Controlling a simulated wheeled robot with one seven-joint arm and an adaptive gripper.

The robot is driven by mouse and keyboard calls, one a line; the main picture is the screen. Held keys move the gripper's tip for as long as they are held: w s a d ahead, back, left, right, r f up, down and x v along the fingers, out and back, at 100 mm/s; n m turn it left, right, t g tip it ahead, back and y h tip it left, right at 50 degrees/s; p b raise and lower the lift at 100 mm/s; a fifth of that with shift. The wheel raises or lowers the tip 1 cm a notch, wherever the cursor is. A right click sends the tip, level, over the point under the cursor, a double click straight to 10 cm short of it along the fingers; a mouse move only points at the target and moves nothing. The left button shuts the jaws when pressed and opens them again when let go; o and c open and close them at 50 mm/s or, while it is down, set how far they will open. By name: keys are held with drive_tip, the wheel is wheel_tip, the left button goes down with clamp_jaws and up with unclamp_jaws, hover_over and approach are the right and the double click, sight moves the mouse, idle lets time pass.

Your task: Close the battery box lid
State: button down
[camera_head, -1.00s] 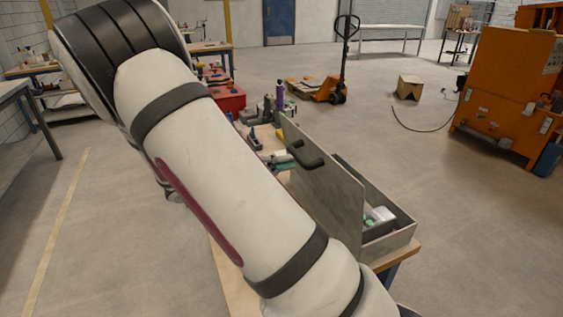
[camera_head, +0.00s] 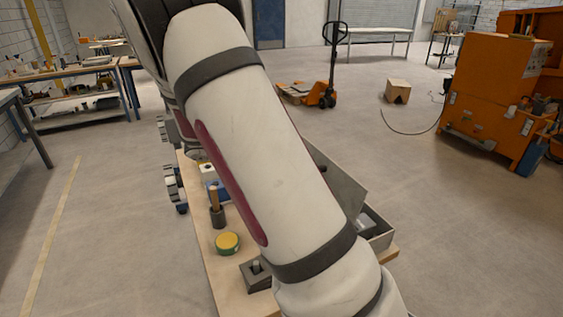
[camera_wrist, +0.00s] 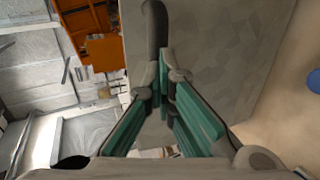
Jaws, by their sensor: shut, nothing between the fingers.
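The battery box (camera_head: 384,240) is a grey open case at the right end of the wooden table, partly hidden by my arm and its lid. Its grey lid (camera_head: 338,182) stands part-way open, tilted over the box; my arm covers its left part. In the wrist view the lid (camera_wrist: 215,65) fills the upper middle as a broad grey panel, with its dark curved handle (camera_wrist: 155,28) just beyond the fingertips. My gripper (camera_wrist: 166,82) is shut and empty, its green-padded fingers close to the lid and handle; contact cannot be told. The gripper is hidden in the head view.
The wooden table (camera_head: 228,285) holds a yellow-topped round item (camera_head: 228,243), a grey block with a peg (camera_head: 257,275) and a wooden-handled tool (camera_head: 216,205). An orange machine (camera_head: 495,95) and a pallet jack (camera_head: 327,90) stand beyond. The floor right of the table is clear.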

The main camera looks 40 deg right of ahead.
drive_tip(key=s+d+t+y+p, duration=0.25)
drive_tip(key=d+y, duration=0.45)
drive_tip(key=d, duration=0.4)
drive_tip(key=s+d+f+t+y, duration=0.1)
drive_tip(key=s+d+f+y, duration=0.2)
drive_tip(key=d+f+y, duration=0.3)
drive_tip(key=shift+s+d+f, duration=0.2)
drive_tip(key=shift+d+f, duration=1.4)
drive_tip(key=shift+f, duration=0.65)
drive_tip(key=shift+t, duration=0.25)
